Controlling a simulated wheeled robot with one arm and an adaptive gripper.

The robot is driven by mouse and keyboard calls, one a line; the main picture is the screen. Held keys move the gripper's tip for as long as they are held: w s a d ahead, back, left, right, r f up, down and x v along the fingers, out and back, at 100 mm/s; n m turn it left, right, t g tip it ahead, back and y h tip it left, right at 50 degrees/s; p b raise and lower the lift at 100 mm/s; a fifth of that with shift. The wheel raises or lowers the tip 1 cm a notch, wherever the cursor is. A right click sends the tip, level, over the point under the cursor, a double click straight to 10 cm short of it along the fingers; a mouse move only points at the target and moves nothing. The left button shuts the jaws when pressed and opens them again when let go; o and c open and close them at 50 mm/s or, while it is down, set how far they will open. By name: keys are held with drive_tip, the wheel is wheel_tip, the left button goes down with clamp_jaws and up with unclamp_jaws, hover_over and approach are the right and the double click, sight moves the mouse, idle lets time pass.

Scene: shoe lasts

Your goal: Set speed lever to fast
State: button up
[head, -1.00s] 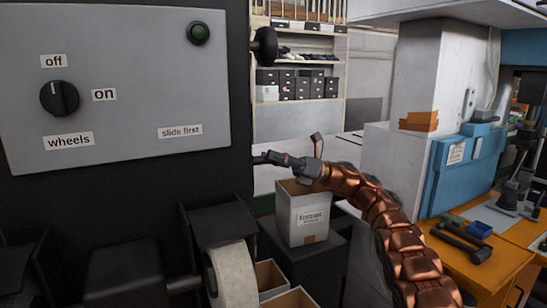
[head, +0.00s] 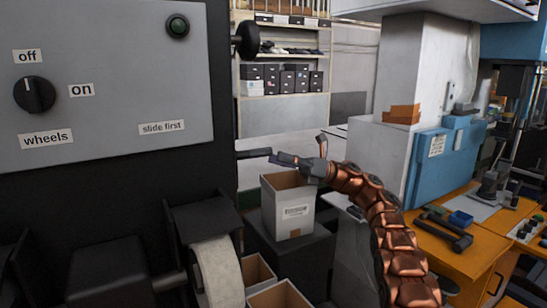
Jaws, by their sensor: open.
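No lever marked with speed or fast can be read in view. A thin dark rod (head: 254,153) sticks out to the right from the machine's side, low down; I cannot tell whether it is the speed lever. A black round knob (head: 246,40) on a short stem sticks out higher on the same side. My gripper (head: 297,147) is open, with one finger pointing left and the other pointing up. The left-pointing finger is close to the rod's end; I cannot tell whether they touch. Nothing shows between the fingers.
A white open box (head: 290,210) stands below my gripper. An orange workbench (head: 455,265) with tools is at right.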

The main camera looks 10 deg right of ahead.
drive_tip(key=shift+d+f, duration=0.15)
drive_tip(key=shift+d, duration=0.1)
